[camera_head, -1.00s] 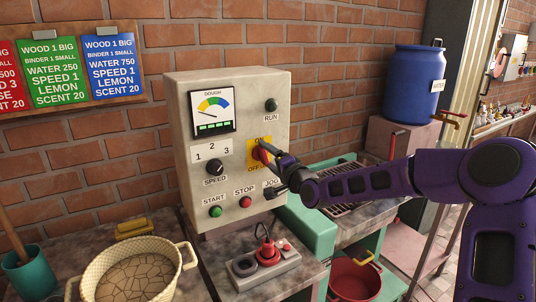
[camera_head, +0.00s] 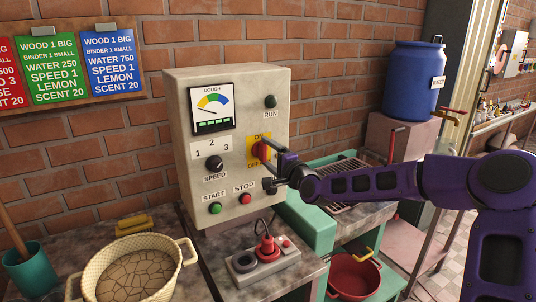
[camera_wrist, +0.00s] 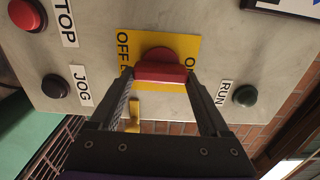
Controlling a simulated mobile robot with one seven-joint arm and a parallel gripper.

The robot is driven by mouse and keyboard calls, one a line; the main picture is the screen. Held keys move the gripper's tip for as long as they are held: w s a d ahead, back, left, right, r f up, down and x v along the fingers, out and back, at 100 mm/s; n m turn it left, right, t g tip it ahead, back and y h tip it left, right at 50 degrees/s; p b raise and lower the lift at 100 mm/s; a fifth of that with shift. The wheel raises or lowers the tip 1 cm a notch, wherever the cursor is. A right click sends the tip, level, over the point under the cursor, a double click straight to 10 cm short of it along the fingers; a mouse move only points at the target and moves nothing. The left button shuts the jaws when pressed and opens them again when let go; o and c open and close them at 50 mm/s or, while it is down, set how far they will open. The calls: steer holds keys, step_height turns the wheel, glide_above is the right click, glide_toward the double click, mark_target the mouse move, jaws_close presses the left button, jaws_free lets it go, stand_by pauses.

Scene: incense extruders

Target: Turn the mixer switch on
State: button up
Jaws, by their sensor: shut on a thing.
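The mixer switch is a red knob (camera_head: 260,150) on a yellow ON/OFF plate (camera_head: 253,163), on the front of the beige control box (camera_head: 184,130). My gripper (camera_head: 268,162) is at the knob, reaching in from the right. In the wrist view the red knob (camera_wrist: 162,72) sits between my two dark fingers, one at each end of its raised bar, and the gripper is shut on it. The bar lies along the line between the OFF and ON labels on the yellow plate (camera_wrist: 160,42). My wrist hides the JOG label in the head view.
The black JOG button (camera_wrist: 55,86) and green RUN button (camera_wrist: 245,96) flank the switch. A red STOP button (camera_head: 245,198), green START button (camera_head: 215,208) and speed knob (camera_head: 214,163) are on the box. A red plug (camera_head: 267,247) stands below it. A cream basket (camera_head: 130,268) is at lower left.

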steer(key=o, duration=1.2)
steer(key=v, duration=1.7)
steer(key=shift+s+d, duration=0.15)
steer(key=shift+s, duration=0.05)
